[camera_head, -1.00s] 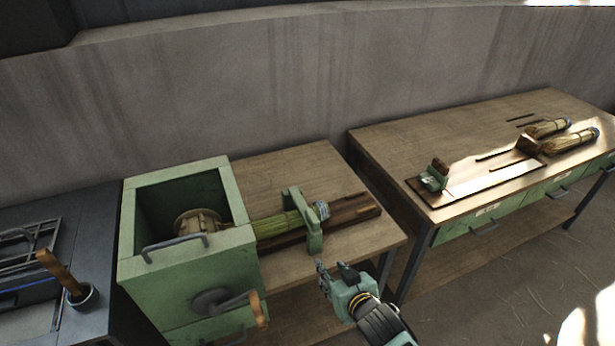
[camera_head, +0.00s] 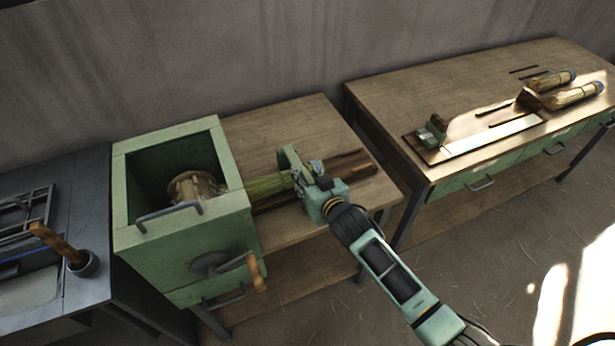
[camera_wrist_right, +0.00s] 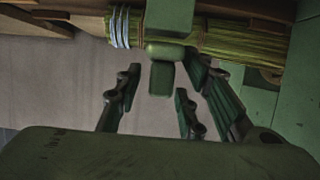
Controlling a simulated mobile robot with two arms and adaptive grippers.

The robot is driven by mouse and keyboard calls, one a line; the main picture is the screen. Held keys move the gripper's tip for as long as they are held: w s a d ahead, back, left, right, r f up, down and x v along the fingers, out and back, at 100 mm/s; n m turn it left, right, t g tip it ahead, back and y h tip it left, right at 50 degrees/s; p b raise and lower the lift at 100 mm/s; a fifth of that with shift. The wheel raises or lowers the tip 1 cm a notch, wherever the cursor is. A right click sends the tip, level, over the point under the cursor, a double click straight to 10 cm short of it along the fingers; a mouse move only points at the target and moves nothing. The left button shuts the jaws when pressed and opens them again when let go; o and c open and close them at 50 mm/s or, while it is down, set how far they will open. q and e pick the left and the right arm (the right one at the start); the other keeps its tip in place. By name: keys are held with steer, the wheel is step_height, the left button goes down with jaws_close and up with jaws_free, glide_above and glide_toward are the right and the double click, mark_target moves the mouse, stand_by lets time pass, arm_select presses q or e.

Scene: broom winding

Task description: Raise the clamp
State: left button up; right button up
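The green clamp (camera_head: 287,158) stands upright across the broom's green straw bundle (camera_head: 268,186), on the wooden rail right of the green box. My right gripper (camera_head: 309,173) is at the clamp's right side and hides much of it. In the right wrist view the clamp's body (camera_wrist_right: 170,15) crosses the straw (camera_wrist_right: 225,38), and its small tab (camera_wrist_right: 162,78) sits between the spread fingers of my right gripper (camera_wrist_right: 160,92). Gaps show on both sides of the tab, so the fingers look open. My left gripper is not in view.
The green box (camera_head: 190,242) holds a winding drum (camera_head: 192,187) and has a crank with a wooden handle (camera_head: 256,272). A second bench (camera_head: 440,95) at the right carries a jig and two brooms. The bench top behind the clamp is clear.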

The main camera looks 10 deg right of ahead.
steer(key=shift+w, duration=0.15)
steer(key=shift+f, duration=0.1)
steer(key=shift+c, duration=1.4)
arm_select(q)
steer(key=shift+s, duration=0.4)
arm_select(e)
jaws_close()
